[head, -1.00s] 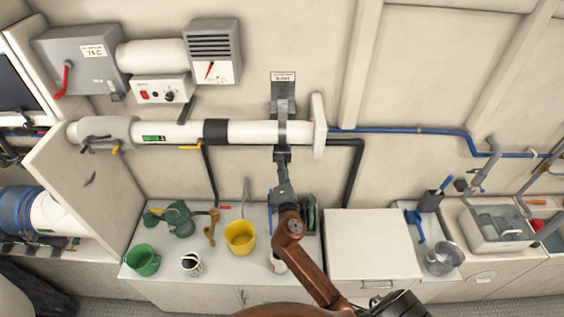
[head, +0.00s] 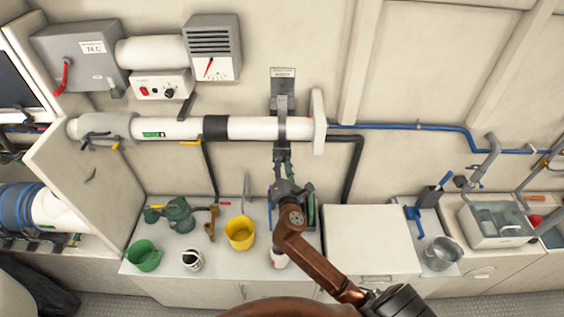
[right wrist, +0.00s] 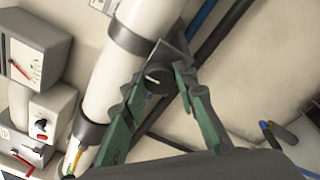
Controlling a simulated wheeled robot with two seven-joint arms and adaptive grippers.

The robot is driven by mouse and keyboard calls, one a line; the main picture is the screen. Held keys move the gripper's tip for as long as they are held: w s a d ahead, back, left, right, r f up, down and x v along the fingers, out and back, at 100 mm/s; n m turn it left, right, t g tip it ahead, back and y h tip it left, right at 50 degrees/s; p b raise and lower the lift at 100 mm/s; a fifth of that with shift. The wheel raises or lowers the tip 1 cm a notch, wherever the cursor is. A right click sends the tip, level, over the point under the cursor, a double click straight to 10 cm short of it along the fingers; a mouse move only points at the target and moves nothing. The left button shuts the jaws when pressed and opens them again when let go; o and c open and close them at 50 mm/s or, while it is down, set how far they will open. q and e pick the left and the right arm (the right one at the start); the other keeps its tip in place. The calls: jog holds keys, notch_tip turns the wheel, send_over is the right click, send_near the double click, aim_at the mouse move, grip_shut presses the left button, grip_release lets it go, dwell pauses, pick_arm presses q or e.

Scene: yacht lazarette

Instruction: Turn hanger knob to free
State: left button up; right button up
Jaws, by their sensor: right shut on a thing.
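The hanger knob (right wrist: 157,80) is a dark round knob with a white pointer line. In the right wrist view it sits on a grey plate below the hanger clamp (right wrist: 126,45) around the white pipe. The hanger bracket (head: 283,92) shows in the head view on the wall, with a small label above it. The knob is hidden by my gripper there. My right gripper (right wrist: 162,80) has green fingers on either side of the knob and is shut on it. In the head view the right gripper (head: 282,158) reaches up under the pipe. My left gripper is out of view.
The white pipe (head: 260,129) runs along the wall, with dark pipes below. A counter holds a yellow bucket (head: 240,233), a green bucket (head: 144,255), a cup (head: 191,260) and a green watering can (head: 179,215). A white cabinet (head: 370,241) stands to the right.

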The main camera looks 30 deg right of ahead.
jog(key=o, duration=1.2)
jog(key=shift+c, duration=0.2)
jog(key=v, duration=1.2)
